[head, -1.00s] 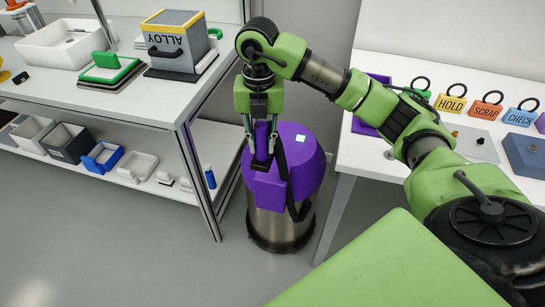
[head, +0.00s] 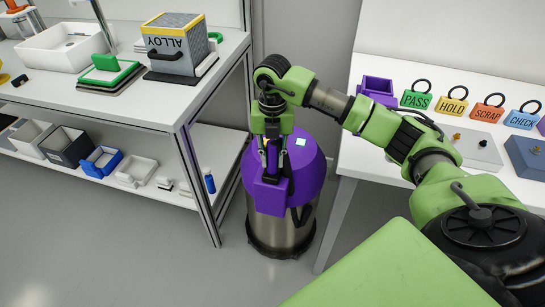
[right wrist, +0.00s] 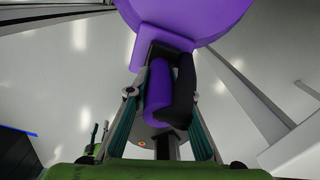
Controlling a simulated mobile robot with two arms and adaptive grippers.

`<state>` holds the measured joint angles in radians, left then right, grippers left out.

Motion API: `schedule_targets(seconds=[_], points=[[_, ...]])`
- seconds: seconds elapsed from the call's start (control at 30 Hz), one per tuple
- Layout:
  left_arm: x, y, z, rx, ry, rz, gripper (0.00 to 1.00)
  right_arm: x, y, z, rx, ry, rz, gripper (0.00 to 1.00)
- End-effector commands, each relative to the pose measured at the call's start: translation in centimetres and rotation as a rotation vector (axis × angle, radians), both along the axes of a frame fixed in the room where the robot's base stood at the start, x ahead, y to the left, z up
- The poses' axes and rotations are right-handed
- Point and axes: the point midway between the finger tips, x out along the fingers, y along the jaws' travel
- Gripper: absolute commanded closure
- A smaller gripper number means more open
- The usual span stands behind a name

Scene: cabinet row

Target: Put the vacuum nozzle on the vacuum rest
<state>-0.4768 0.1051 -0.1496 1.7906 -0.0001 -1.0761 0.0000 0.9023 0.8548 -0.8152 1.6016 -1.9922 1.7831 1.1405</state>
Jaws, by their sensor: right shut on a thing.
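The vacuum (head: 308,165) stands on the floor between two tables, with a purple top and a metal drum. A purple block (head: 270,196) on its front looks like the vacuum rest. My right gripper (head: 273,165) points down over this block and is shut on the purple vacuum nozzle handle (head: 273,155). In the right wrist view the purple cylinder of the nozzle (right wrist: 158,92) and a black part (right wrist: 185,92) lie between the fingers. The nozzle's lower end is hidden, so I cannot tell whether it is seated. My left gripper is not in view.
A white table (head: 130,103) with a lower shelf stands at left, holding bins and a grey ALLOY box (head: 175,45). A right table (head: 350,165) carries a small open purple box (head: 377,88) and coloured tags. Open floor lies in front of the vacuum.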

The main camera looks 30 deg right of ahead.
Motion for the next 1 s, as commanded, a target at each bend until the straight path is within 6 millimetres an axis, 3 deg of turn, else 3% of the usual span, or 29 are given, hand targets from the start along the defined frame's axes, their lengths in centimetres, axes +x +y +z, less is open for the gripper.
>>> schedule_targets(seconds=[0.13, 0.17, 0.2, 0.23, 0.67, 1.0], points=[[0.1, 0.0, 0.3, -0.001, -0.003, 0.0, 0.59, 0.0, 0.0, -0.3, 0.0, 0.0, 0.0, 1.0], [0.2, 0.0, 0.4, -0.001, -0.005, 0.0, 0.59, 0.0, 0.0, -0.3, 0.0, 0.0, 0.0, 0.76], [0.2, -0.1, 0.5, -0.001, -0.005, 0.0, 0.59, 0.0, 0.0, -0.3, 0.0, 0.0, 0.0, 0.66], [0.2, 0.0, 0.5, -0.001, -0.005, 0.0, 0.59, 0.0, 0.0, -0.2, 0.0, 0.0, 0.0, 0.62], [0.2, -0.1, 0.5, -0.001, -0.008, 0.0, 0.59, 0.0, 0.0, 0.2, 0.0, 0.0, 0.0, 0.62], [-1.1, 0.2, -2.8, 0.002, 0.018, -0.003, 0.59, 0.1, 0.0, 7.1, 0.0, -0.005, 0.0, 0.62]])
